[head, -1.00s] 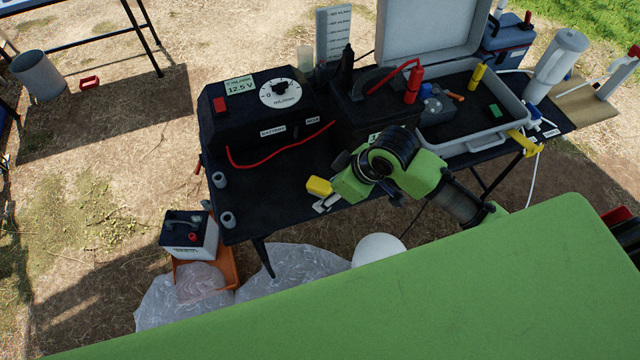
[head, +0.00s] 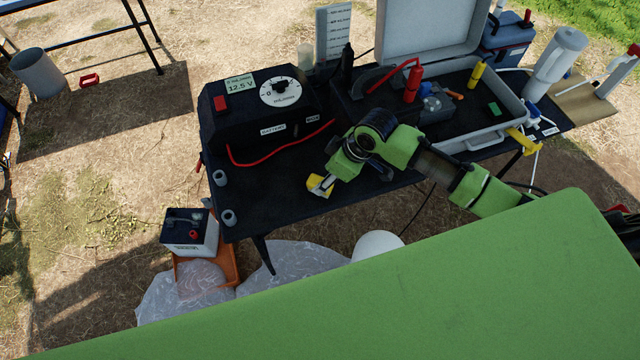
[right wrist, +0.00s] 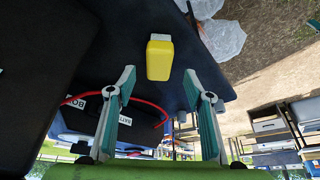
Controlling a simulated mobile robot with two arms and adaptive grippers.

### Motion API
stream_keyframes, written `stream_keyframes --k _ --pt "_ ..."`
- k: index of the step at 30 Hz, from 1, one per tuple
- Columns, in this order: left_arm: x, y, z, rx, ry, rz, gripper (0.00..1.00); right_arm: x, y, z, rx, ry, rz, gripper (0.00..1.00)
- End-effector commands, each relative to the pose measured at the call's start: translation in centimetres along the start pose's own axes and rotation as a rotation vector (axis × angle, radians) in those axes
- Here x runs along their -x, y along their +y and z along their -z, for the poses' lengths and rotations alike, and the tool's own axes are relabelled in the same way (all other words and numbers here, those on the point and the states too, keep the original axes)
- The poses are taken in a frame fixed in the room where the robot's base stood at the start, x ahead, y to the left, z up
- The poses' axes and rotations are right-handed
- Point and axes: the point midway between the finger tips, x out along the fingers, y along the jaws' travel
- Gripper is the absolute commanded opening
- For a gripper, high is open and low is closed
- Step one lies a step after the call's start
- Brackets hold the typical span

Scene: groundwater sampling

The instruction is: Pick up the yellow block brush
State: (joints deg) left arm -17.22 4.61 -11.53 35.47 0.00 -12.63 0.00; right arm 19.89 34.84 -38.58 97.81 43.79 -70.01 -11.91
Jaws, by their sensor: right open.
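The yellow block brush (head: 315,182) lies on the black table (head: 275,203) near its front edge, partly hidden by my right gripper in the head view. In the right wrist view the brush (right wrist: 159,60) shows its yellow block and a pale end, ahead of and between my fingertips. My right gripper (head: 328,180) is open above the brush; its spread fingers (right wrist: 158,88) show in the wrist view with nothing between them. My left gripper is not in view.
A black pump controller (head: 255,115) with a dial and a red cable stands behind the brush. A black battery case (head: 345,115) and an open grey case (head: 475,140) stand to the right. Small grey cylinders (head: 229,217) stand at the table's left edge.

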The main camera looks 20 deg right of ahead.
Motion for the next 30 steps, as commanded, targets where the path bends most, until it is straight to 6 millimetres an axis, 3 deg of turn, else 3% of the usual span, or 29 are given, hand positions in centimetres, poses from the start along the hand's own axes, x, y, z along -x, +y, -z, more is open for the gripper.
stream_keyframes --k 13,23,27,28,30 --pt "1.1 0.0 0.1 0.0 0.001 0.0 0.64 -4.7 0.1 0.0 -0.001 -0.002 0.0 0.47" --pt "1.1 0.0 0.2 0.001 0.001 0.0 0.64 -5.2 0.2 -0.1 0.001 -0.001 -0.001 0.47" --pt "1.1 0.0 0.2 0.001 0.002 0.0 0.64 -5.2 0.2 -0.1 0.001 -0.001 -0.001 0.11" --pt "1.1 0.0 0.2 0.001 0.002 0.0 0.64 -5.2 0.2 -0.1 0.001 -0.001 -0.001 0.06" --pt "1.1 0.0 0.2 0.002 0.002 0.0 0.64 -5.2 0.2 -0.1 0.001 -0.001 -0.001 0.05"
